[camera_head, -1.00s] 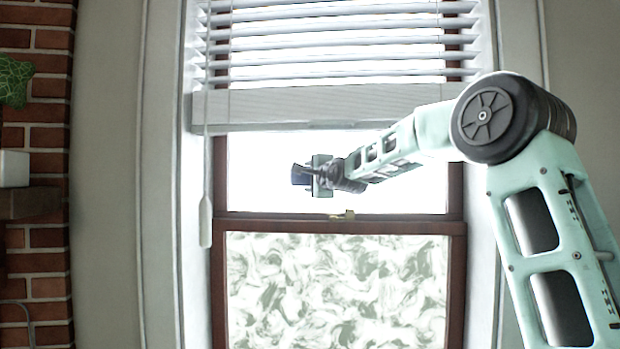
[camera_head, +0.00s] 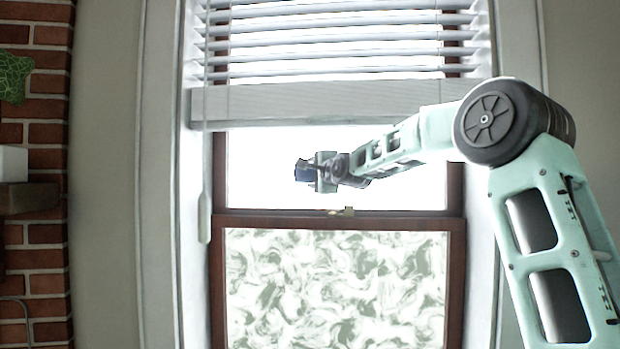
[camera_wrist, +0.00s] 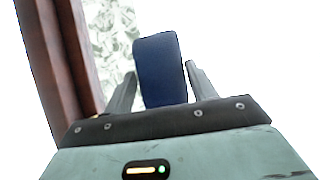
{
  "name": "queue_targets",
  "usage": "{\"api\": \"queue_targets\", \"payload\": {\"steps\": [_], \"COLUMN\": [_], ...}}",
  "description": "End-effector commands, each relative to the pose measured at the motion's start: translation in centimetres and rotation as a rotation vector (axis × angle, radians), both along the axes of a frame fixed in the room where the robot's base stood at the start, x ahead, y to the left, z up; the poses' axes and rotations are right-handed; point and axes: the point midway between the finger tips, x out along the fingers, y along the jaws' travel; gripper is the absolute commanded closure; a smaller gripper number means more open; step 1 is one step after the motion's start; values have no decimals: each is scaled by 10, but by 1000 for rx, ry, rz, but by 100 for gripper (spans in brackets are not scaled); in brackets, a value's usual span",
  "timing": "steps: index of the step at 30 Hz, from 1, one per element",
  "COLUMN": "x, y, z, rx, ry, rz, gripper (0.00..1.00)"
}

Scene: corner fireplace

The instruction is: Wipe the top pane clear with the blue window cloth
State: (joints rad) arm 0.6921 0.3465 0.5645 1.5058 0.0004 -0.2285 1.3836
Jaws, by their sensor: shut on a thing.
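The blue window cloth (camera_head: 302,171) looks like a small dark blue pad, seen at my gripper's tip in the head view. My gripper (camera_head: 316,172) is shut on the cloth, in front of the top pane (camera_head: 260,190). The wrist view shows the cloth (camera_wrist: 160,70) between the two grey fingers. The visible part of the top pane looks plain bright white, with no smears showing. The blind covers its upper part. I cannot tell whether the cloth touches the glass.
A white blind (camera_head: 330,103) hangs over the window top, with a cord and wand (camera_head: 204,215) at left. A brass latch (camera_head: 342,211) sits on the brown middle rail (camera_head: 280,221). The lower pane (camera_head: 335,285) has swirling whitish smears. A brick wall (camera_head: 45,120) stands far left.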

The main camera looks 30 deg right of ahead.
Motion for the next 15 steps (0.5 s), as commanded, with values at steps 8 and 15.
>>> {"api": "queue_targets", "payload": {"steps": [8, 15], "x": [-16, -18], "y": [-19, -22], "z": [-3, -1], "rx": [-1, 0], "ry": [-1, -1], "rz": [-4, -1], "gripper": [62, 62]}}
